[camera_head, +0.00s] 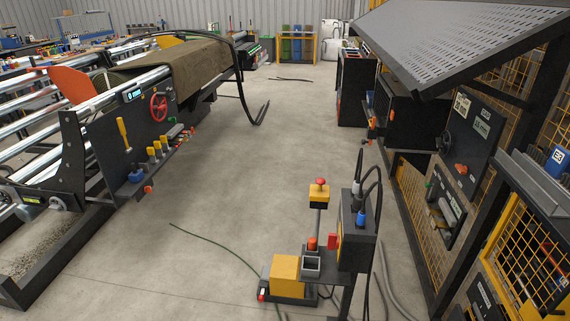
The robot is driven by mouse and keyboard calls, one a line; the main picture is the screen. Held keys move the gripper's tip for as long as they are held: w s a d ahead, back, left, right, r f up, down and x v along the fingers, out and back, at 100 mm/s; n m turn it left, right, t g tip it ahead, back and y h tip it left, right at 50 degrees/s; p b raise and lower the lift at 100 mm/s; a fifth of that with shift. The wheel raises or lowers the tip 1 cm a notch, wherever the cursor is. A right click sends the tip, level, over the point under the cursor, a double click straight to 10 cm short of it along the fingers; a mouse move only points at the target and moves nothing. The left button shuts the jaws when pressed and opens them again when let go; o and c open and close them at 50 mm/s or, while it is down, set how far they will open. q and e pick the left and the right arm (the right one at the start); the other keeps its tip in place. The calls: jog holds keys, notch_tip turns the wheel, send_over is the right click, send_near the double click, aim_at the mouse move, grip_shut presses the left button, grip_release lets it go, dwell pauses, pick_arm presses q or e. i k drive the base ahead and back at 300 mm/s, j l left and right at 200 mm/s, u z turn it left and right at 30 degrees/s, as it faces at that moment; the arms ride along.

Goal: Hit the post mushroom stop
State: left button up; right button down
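The post mushroom stop (320,182) is a red button on a small yellow box (319,196). The box sits at the top of a slim upright post (317,222) a little right of the middle of the head view. The button's top is uncovered and nothing touches it. Neither of my grippers shows in this view.
Beside the post stand a dark control box (357,236) with cables and a yellow block (285,272). A roller machine (140,135) fills the left. Dark machinery with yellow mesh (525,245) lines the right. The concrete floor (215,205) between is mostly clear, with a thin green hose (210,241).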

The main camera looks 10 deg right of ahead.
aim_at(319, 180)
jog(key=i+j, duration=0.1)
jog(key=i, duration=0.6)
jog(key=i+j+z, duration=0.3)
jog(key=i, duration=0.2)
jog(key=i+j+z, duration=0.3)
jog(key=i, duration=0.2)
